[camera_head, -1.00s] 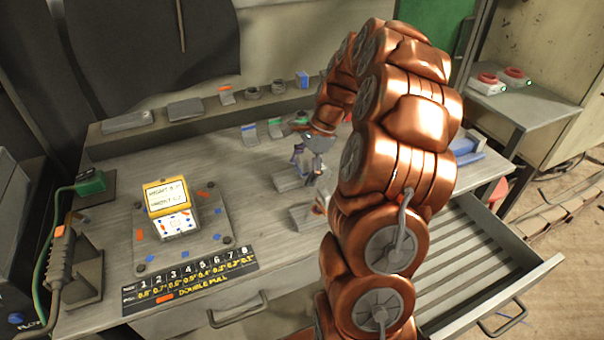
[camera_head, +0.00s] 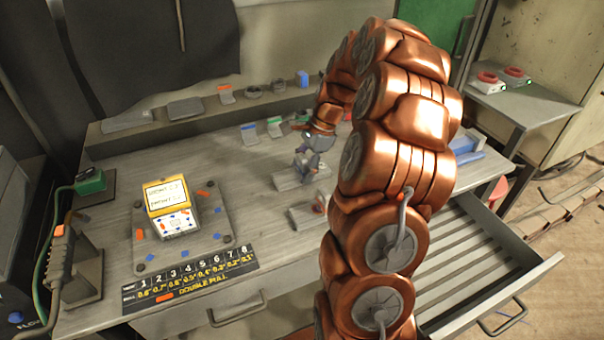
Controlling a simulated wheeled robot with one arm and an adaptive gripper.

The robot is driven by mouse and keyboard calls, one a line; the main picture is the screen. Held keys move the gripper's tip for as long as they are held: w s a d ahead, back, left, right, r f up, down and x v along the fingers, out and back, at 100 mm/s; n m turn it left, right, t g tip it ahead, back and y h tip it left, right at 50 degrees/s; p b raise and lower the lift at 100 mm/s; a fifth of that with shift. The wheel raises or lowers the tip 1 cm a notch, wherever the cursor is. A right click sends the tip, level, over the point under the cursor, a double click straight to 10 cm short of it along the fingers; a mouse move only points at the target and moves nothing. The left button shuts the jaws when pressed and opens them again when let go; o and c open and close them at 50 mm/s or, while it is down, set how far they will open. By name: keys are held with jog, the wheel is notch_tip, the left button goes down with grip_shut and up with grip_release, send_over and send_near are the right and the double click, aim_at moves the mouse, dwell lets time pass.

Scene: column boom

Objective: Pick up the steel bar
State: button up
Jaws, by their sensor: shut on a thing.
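My gripper (camera_head: 307,166) shows in the head view just left of my copper-coloured arm, low over the rear middle of the workbench. Its fingers are shut at a grey steel bar (camera_head: 287,182), which appears to lie at bench level. The fingers cover part of the bar, and their exact contact is too small to make out. A second grey block (camera_head: 302,214) sits nearer the front, with a reddish-brown part on it.
A yellow-framed display box (camera_head: 168,195) stands on a plate at the left of the workbench (camera_head: 130,200). A back shelf (camera_head: 195,122) holds small items. An open slatted drawer (camera_head: 455,262) juts out at front right. A side table (camera_head: 535,105) carries red-topped boxes.

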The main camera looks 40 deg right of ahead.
notch_tip(320, 180, up, 8)
jog(key=shift+w+d+b, duration=0.1)
jog(key=shift+b, duration=0.65)
jog(key=shift+r+p, duration=0.55)
jog(key=shift+r, duration=1.65)
